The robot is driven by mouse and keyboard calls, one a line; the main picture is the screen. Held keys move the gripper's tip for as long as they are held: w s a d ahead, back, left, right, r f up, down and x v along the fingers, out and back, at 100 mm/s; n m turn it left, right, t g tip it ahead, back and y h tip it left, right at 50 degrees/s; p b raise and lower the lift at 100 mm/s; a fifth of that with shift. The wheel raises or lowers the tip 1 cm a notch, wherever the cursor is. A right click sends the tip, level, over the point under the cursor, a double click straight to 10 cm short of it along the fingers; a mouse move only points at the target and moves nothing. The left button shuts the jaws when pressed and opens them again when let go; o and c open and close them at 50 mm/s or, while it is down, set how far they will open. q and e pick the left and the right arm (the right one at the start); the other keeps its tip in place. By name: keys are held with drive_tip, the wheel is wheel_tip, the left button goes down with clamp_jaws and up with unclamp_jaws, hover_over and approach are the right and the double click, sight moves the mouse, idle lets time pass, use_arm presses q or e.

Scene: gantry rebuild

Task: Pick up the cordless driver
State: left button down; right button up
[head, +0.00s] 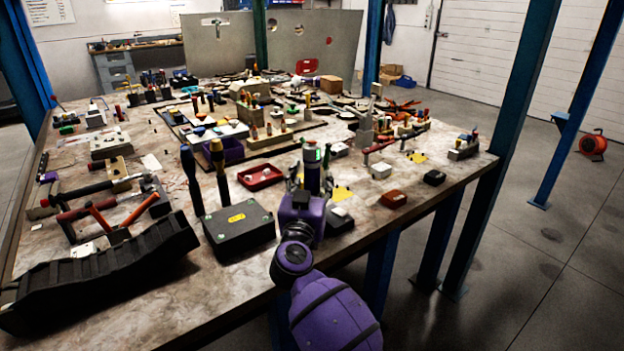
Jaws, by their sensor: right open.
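My right gripper (311,180) reaches over the front edge of the workbench at the end of my purple arm. Its fingers are open and point away toward the bench. An upright dark cylindrical body with green near its top (312,162) shows between or just beyond the fingers. It may be the cordless driver, but its lower part is hidden by the gripper. I cannot tell whether the fingers touch it. My left gripper is not in view.
The workbench (170,290) is crowded. A black case (240,232) and a red tray (260,177) lie left of the gripper. A black ribbed piece (100,275) lies front left. A blue post (515,130) rises beyond.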

sight(312, 141)
clamp_jaws()
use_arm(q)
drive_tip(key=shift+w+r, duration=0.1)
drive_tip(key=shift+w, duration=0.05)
use_arm(e)
drive_tip(key=shift+r, duration=0.15)
